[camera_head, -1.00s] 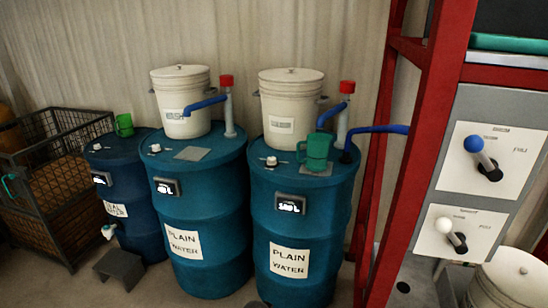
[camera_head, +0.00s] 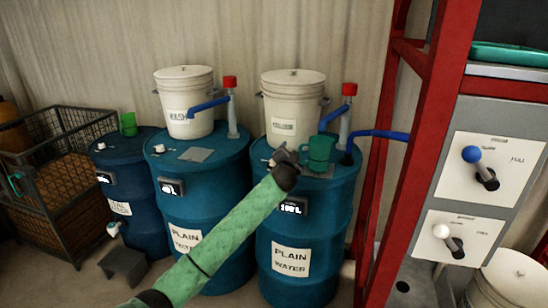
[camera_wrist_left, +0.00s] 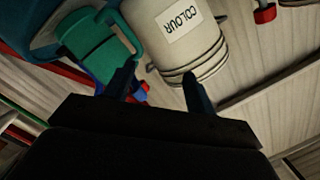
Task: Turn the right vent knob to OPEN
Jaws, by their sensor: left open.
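In the head view three blue drums stand in a row, each with a small pale knob on its lid. The right vent knob (camera_head: 271,162) on the right drum (camera_head: 336,213) shows only partly, beside my left gripper (camera_head: 283,152), which covers some of it. I cannot read any OPEN mark or tell how the knob is turned. My left gripper is open at the right drum's lid. In the left wrist view its two fingers (camera_wrist_left: 158,83) stand apart with nothing seen held between them, and the knob is not seen there. My right gripper is not in view.
A green jug (camera_head: 317,153) stands on the right drum close to my gripper, before a white bucket (camera_head: 291,108). A red-capped tube (camera_head: 347,110) and blue pipe (camera_head: 375,133) stand at right. A red frame (camera_head: 422,150) and lever panel (camera_head: 488,170) bound the right side.

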